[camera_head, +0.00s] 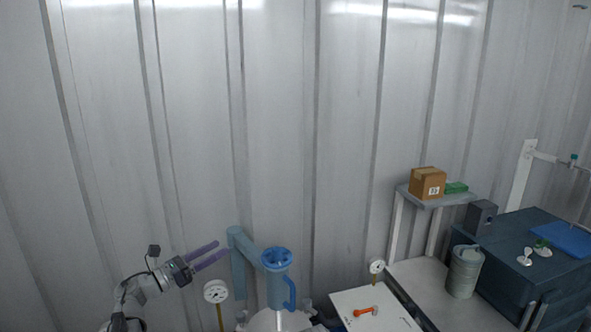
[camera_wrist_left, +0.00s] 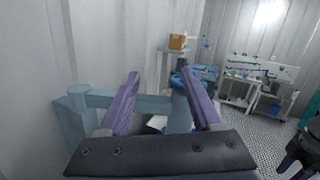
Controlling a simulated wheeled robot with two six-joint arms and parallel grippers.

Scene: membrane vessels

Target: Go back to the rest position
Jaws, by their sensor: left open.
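My left gripper (camera_head: 208,256) is at the lower left in the head view, raised in front of the metal wall. Its two purple fingers are apart and nothing is between them. In the left wrist view the same open gripper (camera_wrist_left: 165,95) points toward a grey-blue pipe (camera_wrist_left: 140,103), which shows beyond and between the fingers. In the head view this pipe (camera_head: 238,262) stands just right of the fingertips. I cannot tell how far apart they are in depth.
A blue-topped vessel (camera_head: 278,280) with a handle stands right of the pipe. Pressure gauges (camera_head: 215,291) and (camera_head: 376,267) flank it. A white panel (camera_head: 375,308) holds an orange-red lever (camera_head: 365,311). Further right are a metal canister (camera_head: 465,272), a shelf with a cardboard box (camera_head: 427,183), and a dark cabinet (camera_head: 530,262).

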